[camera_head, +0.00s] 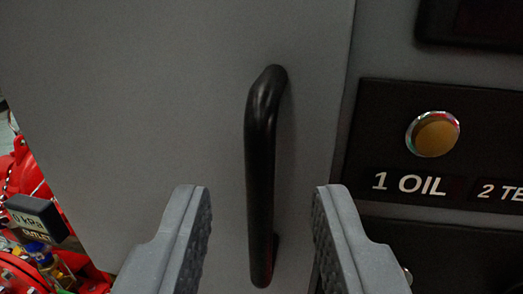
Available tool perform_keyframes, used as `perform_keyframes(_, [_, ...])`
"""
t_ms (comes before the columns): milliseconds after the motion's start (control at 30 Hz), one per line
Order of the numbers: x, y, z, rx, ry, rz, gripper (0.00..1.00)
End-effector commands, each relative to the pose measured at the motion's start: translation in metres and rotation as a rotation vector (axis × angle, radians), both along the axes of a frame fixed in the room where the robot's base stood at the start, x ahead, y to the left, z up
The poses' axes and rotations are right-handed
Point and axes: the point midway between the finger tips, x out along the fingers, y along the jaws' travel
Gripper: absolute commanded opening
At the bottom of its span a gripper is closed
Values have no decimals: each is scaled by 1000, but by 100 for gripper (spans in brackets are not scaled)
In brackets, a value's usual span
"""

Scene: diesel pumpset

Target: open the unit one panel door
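The grey panel door (160,90) fills the left and middle of the view, with its right edge beside a grey control panel. A black bar handle (260,170) runs nearly upright on the door, close to that edge. My gripper (263,200) is open, with one grey finger to the left of the handle's lower part and the other to the right. Gaps show between the handle and both fingers. I cannot tell how deep the fingertips reach around the handle.
To the right, the control panel carries a black plate with a round amber lamp (433,134) above the label "1 OIL" (408,184). A black-framed part (470,22) sits at the top right. Red machinery (25,170) and an "OUTLET" tag (36,220) show past the door at the lower left.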

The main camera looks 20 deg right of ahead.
Motion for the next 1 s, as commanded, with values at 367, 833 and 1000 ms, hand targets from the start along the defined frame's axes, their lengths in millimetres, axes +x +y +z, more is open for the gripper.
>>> perform_keyframes(367, [17,-7,0,1,1,1,32])
perform_keyframes(833, [16,-6,0,0,1,1,0])
perform_keyframes(1000, [14,-8,0,0,1,-4,0])
